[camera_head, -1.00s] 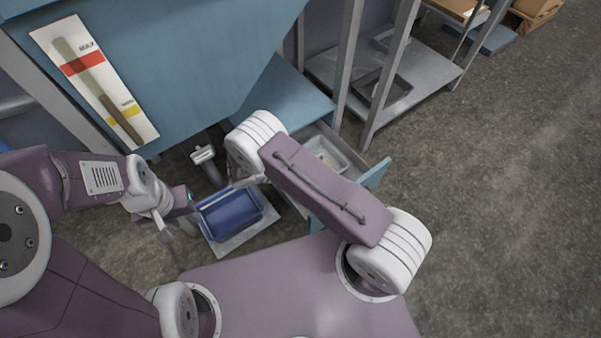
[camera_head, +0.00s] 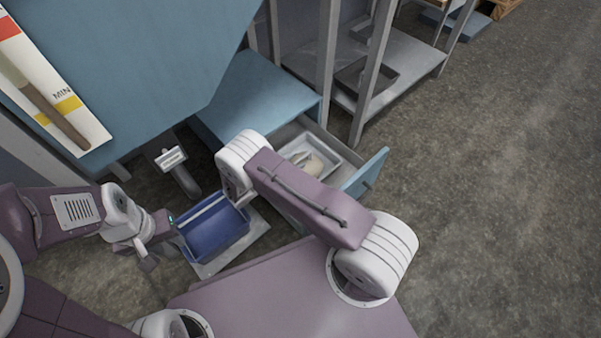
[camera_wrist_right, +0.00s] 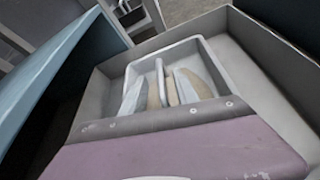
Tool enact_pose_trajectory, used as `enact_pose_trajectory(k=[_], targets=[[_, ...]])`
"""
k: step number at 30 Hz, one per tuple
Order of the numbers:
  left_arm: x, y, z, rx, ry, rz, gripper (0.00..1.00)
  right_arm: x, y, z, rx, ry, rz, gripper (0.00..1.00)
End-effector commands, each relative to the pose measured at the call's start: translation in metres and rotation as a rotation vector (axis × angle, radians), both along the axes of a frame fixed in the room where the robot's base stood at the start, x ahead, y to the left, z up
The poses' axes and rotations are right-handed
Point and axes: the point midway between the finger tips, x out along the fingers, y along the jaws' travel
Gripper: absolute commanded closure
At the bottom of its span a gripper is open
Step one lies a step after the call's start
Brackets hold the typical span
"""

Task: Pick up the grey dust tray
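The light grey dust tray (camera_head: 331,152) sits inside the open drawer, partly hidden by my right arm in the head view. It holds a pale beige heap and shows clearly in the right wrist view (camera_wrist_right: 216,66). A thin upright divider or handle stands in its middle. My right gripper (camera_wrist_right: 159,97) seems to reach into the tray, with two pale fingers apart on either side of the upright piece. I see no contact with it. My left gripper (camera_head: 160,250) is beside the blue bin's left side, fingers seemingly apart and empty.
The drawer (camera_wrist_right: 262,100) has grey walls around the tray and a blue front (camera_head: 365,172). A blue bin (camera_head: 215,235) stands on a pale base left of the drawer. A large blue machine body (camera_head: 130,60) fills the upper left. Metal shelving (camera_head: 410,70) stands behind; the right floor is clear.

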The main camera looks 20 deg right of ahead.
Motion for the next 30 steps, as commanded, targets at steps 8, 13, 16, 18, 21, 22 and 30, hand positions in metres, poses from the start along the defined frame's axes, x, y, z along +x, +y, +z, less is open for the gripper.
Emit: enact_pose_trajectory(k=[8,13,16,18,21,22,30], targets=[[0.0,0.0,-0.017,0.0,0.0,0.0,0.64,0.009,-0.019,-0.009,0.0,0.0,0.0,0.64],[0.0,0.0,-0.017,0.0,0.0,0.0,0.64,0.009,-0.019,-0.009,0.0,0.0,0.0,0.8],[0.0,0.0,-0.017,0.0,0.0,0.0,0.64,0.009,-0.019,-0.009,0.0,0.0,0.0,1.0],[0.0,0.0,-0.017,0.0,0.0,0.0,0.64,0.009,-0.019,-0.009,0.0,0.0,0.0,1.0],[0.0,0.0,-0.017,0.0,0.0,0.0,0.64,0.009,-0.019,-0.009,0.0,0.0,0.0,1.0],[0.0,0.0,-0.017,0.0,0.0,0.0,0.64,0.009,-0.019,-0.009,0.0,0.0,0.0,1.0],[0.0,0.0,-0.017,0.0,0.0,0.0,0.64,0.009,-0.019,-0.009,0.0,0.001,0.0,1.0]])
